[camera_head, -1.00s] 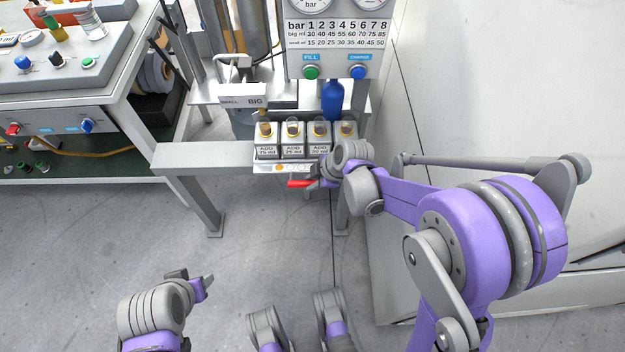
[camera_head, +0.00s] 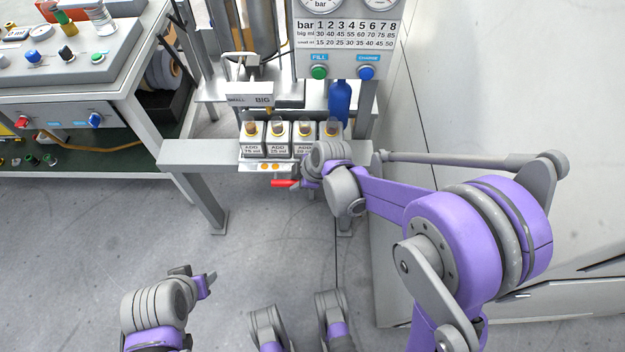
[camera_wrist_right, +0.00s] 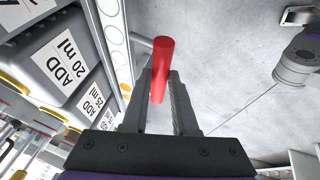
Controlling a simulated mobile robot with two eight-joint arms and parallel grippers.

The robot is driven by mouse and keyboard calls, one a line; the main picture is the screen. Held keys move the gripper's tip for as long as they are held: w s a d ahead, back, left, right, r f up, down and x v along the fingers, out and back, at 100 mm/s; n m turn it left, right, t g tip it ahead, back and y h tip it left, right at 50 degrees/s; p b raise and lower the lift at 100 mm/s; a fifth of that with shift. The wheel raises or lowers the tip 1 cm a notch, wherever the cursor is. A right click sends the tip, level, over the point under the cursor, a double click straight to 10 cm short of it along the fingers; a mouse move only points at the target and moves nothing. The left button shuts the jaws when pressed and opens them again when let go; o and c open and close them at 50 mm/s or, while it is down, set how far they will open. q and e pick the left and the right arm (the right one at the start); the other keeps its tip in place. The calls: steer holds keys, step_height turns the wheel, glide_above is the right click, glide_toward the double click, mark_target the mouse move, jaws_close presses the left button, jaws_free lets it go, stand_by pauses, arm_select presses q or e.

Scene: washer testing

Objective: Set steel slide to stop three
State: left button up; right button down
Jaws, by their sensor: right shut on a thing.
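The steel slide's carriage (camera_head: 265,152) sits on the metal rail below the gauge panel and bears several bottle blocks labelled ADD. A strip of round lamps runs along its front, with two orange ones (camera_head: 263,167) at the left. A red handle (camera_head: 285,184) sticks out below the strip. My right gripper (camera_head: 303,174) is shut on this handle. In the right wrist view the red handle (camera_wrist_right: 162,65) stands between the fingers (camera_wrist_right: 160,92). Stop marks cannot be read. My left gripper (camera_head: 205,281) is low at the left over the floor, apart from the bench; its jaw opening is unclear.
A gauge panel (camera_head: 348,40) with green and blue buttons stands behind. A blue bottle (camera_head: 339,103) is under it, and a SMALL/BIG box (camera_head: 250,95) at its left. The rail's left part (camera_head: 190,153) is clear. A control bench (camera_head: 70,110) stands further left.

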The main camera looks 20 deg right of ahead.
steer(key=w+a, duration=0.2)
steer(key=a, duration=0.6)
steer(key=shift+w+a, duration=0.25)
steer(key=shift+a, duration=0.15)
steer(key=c, duration=0.7)
jaws_free()
steer(key=p+v, duration=0.2)
steer(key=v, duration=0.8)
steer(key=shift+d+r, duration=0.2)
steer(key=shift+r, duration=0.15)
steer(key=shift+s, duration=0.1)
